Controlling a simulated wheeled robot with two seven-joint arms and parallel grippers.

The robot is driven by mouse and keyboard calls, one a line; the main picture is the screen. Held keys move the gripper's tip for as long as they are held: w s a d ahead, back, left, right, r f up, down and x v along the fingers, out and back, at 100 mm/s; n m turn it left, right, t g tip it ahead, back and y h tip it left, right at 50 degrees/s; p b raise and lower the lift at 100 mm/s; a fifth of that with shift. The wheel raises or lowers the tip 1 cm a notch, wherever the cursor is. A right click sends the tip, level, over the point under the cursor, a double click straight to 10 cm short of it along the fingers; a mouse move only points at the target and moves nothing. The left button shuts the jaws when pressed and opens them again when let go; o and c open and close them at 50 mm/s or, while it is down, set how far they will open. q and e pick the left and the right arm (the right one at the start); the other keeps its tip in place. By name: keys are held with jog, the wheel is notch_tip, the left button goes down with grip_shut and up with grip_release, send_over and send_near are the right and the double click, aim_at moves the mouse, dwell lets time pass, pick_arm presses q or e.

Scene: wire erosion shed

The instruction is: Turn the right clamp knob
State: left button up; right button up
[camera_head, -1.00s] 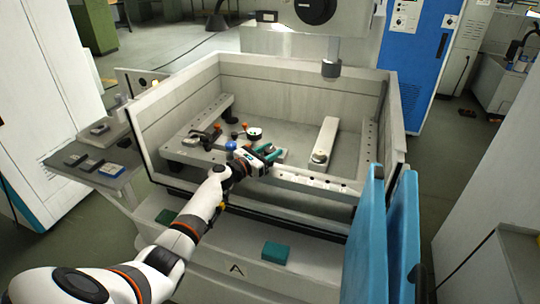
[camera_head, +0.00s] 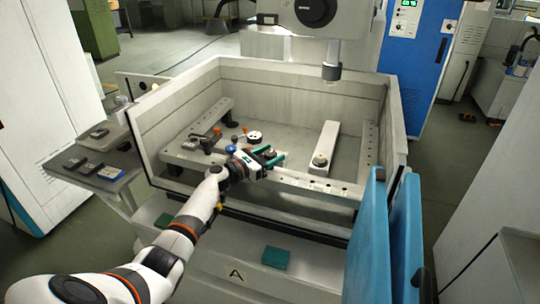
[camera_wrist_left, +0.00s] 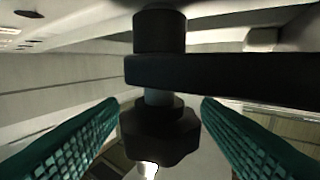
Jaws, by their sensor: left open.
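My left gripper (camera_head: 269,156) reaches over the near wall of the tank, and its teal fingers are open and point right. In the left wrist view a black lobed clamp knob (camera_wrist_left: 160,137) hangs between the two teal finger pads, with a visible gap on each side. Above it are a black clamp bar (camera_wrist_left: 225,73) and a round dark post (camera_wrist_left: 160,32). In the head view this knob is small and partly hidden by the fingers. Another dark clamp (camera_head: 207,141) sits farther left on the left rail. My right gripper is not in view.
The pale tank's near rail (camera_head: 305,183) runs close to the gripper. A blue ball (camera_head: 231,149) and a white-topped round part (camera_head: 254,137) are close by. The machine head (camera_head: 331,72) hangs over the back.

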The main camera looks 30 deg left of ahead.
pick_arm(q)
jog(key=b+v, duration=0.2)
jog(key=v, duration=1)
